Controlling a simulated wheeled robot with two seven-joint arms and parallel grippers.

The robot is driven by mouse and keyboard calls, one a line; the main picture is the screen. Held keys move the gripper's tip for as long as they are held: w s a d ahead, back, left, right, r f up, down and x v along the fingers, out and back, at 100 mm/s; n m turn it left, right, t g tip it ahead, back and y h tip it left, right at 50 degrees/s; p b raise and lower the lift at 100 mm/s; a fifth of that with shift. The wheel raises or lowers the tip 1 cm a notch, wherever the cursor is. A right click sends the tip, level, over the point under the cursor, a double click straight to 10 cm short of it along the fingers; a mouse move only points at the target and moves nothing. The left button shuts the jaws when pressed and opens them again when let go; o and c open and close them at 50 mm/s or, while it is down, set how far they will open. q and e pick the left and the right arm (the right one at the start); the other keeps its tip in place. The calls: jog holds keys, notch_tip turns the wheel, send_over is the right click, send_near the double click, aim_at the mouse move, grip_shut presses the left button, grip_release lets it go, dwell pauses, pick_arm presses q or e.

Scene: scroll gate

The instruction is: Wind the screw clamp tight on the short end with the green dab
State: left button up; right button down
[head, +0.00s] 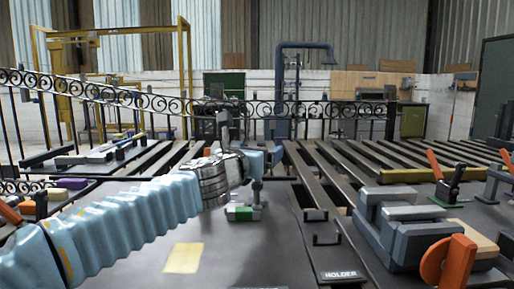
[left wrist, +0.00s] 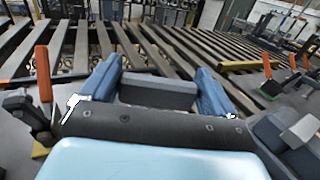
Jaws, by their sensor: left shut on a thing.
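My left gripper (head: 270,158) reaches in from the left over the dark table. In the left wrist view its two blue fingers (left wrist: 156,90) stand apart, with a grey block (left wrist: 158,93) between them; the gripper is shut on this block. Just below the gripper in the head view stands a small grey clamp-like piece (head: 257,196) with an upright stem. A green patch (head: 240,213) shows on its low base. The gripper partly hides its top, and I cannot tell whether the held block belongs to it. My right gripper is not in view.
Long dark bars (head: 335,180) run away across the table. At right lie large grey blocks (head: 400,225), an orange-handled piece (head: 448,262) and an orange-levered clamp on a green base (head: 447,201). A plate marked HOLDER (head: 340,275) is at front. A scrollwork rail (head: 150,97) stands behind.

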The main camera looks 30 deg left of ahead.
pick_arm(q)
jog(key=shift+a+m+h+p, duration=0.1)
jog(key=shift+m+h+p, duration=0.35)
jog(key=shift+h, duration=0.35)
jog(key=shift+r+m+h, duration=0.1)
jog(key=shift+m+h, duration=0.15)
jog(key=shift+h, duration=0.05)
jog(key=shift+m+h+p, duration=0.35)
jog(key=shift+m+h, duration=0.25)
jog(key=shift+h, duration=0.3)
jog(key=shift+h, duration=0.4)
jog(key=shift+m+h+p, duration=0.3)
jog(key=shift+m+h, duration=0.7)
jog(key=shift+h, duration=0.2)
jog(key=m+g+h, duration=0.3)
jog(key=h, duration=0.1)
jog(key=m+g+h, duration=0.2)
jog(key=m+h, duration=0.1)
jog(key=h, duration=0.1)
jog(key=shift+g, duration=0.4)
jog(key=shift+m+g+h, duration=1.8)
jog(key=shift+m+g, duration=0.3)
jog(key=shift+g, duration=0.4)
jog(key=shift+r+g, duration=0.1)
jog(key=shift+g, duration=0.2)
